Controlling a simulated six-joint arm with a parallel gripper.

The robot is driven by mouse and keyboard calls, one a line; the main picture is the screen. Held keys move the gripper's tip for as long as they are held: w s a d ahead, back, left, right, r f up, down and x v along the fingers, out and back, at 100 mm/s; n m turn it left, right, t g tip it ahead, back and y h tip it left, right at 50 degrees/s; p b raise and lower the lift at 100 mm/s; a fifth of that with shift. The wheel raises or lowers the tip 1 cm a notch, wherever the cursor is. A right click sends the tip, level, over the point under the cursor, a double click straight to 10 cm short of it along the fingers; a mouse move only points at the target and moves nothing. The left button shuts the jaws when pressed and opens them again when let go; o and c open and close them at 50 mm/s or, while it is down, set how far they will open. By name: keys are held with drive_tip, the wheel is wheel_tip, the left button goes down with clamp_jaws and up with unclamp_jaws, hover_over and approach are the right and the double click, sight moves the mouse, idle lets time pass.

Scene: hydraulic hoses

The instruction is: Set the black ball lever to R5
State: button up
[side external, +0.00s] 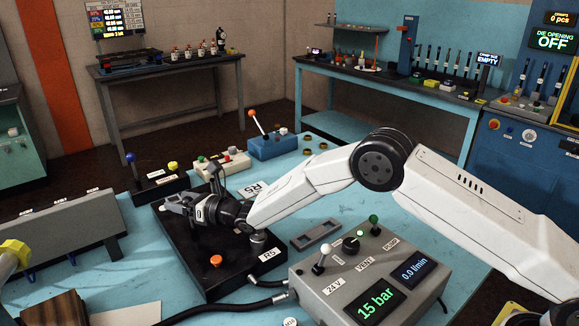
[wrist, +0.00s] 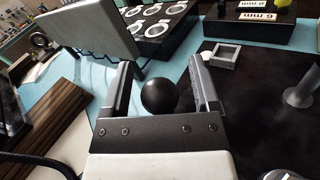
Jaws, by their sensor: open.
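A black ball (wrist: 165,97) shows in the wrist view between the two fingers of my gripper (wrist: 163,80). The fingers are apart, with a gap visible on each side of the ball. In the side external view my gripper (side external: 190,198) is low over the left part of a black base plate (side external: 190,262); I cannot make out the ball there. One R5 label (side external: 270,254) lies at the plate's right edge, beside a grey post (side external: 259,241). Another R5 label (side external: 252,188) lies behind my wrist. The lever's rod is hidden.
A grey control box (side external: 335,285) reading 15 bar and 0.0 l/min stands at the front right, with white, black and green knobs. An orange cap (side external: 216,260) is on the plate. A blue-ball lever (side external: 131,158) and a grey panel (side external: 70,235) stand left. Black hoses cross the front.

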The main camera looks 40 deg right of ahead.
idle(0.3)
clamp_jaws()
idle(1.3)
